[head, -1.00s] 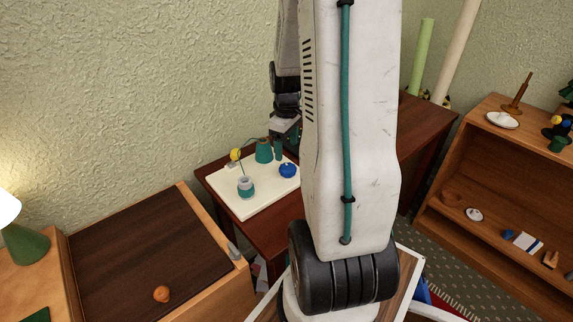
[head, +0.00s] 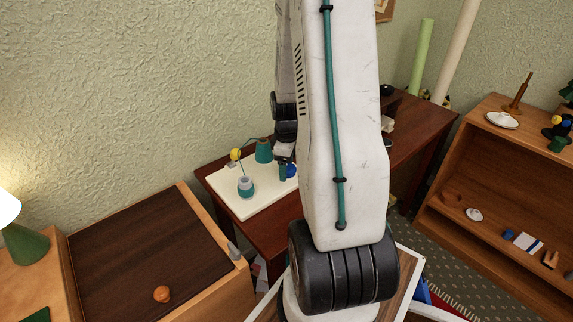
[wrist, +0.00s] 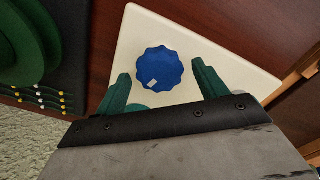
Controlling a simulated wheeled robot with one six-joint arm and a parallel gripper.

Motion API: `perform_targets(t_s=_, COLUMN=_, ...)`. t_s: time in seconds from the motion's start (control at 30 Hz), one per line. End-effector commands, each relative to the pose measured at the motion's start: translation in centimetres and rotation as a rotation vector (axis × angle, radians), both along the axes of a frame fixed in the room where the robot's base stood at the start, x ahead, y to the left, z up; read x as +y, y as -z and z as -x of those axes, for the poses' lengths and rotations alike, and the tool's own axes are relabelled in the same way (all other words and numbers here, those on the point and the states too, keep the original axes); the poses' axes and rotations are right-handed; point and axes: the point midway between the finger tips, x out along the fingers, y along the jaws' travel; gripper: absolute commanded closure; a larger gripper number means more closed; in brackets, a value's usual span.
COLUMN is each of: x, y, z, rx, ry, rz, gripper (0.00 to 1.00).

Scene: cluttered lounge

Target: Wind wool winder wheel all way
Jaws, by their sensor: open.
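The wool winder is a cream board (head: 232,206) on a dark red-brown table. It carries a teal cone (head: 264,151), a teal-and-grey cup-shaped part (head: 246,187), a yellow ball on a thin stem (head: 236,155) and a blue scalloped wheel (head: 291,170). In the wrist view the blue wheel (wrist: 159,69) has a pale mark near its lower left edge. My gripper (wrist: 161,70) is open, its two green fingers on either side of the wheel's lower part, with gaps. In the head view my gripper (head: 283,172) partly hides the wheel. Contact is not visible.
A wooden cabinet with an orange ball (head: 161,294) stands at the left, beside a lamp (head: 25,243). A wooden shelf (head: 476,155) with small items stands at the right. My arm hides part of the table. In the wrist view a green round thing (wrist: 22,42) lies at the left.

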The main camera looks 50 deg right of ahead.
Motion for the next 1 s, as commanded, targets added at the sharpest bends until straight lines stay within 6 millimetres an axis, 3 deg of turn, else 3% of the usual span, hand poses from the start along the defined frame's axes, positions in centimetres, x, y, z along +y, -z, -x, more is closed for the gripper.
perform_targets(t_s=0.13, x=0.0, y=-0.02, z=0.0, rx=0.0, ry=0.0, rz=0.0, gripper=0.29)
perform_targets(t_s=0.17, x=0.0, y=-0.02, z=0.0, rx=0.0, ry=0.0, rz=0.0, gripper=0.34)
perform_targets(t_s=0.3, x=0.0, y=-0.04, z=0.0, rx=0.0, ry=0.0, rz=0.0, gripper=0.73)
perform_targets(t_s=0.67, x=-0.04, y=-0.07, z=-0.03, rx=0.0, ry=0.035, rz=0.001, gripper=0.73)
perform_targets(t_s=1.0, x=-0.15, y=-0.09, z=-0.08, rx=-0.001, ry=0.252, rz=0.001, gripper=0.73)
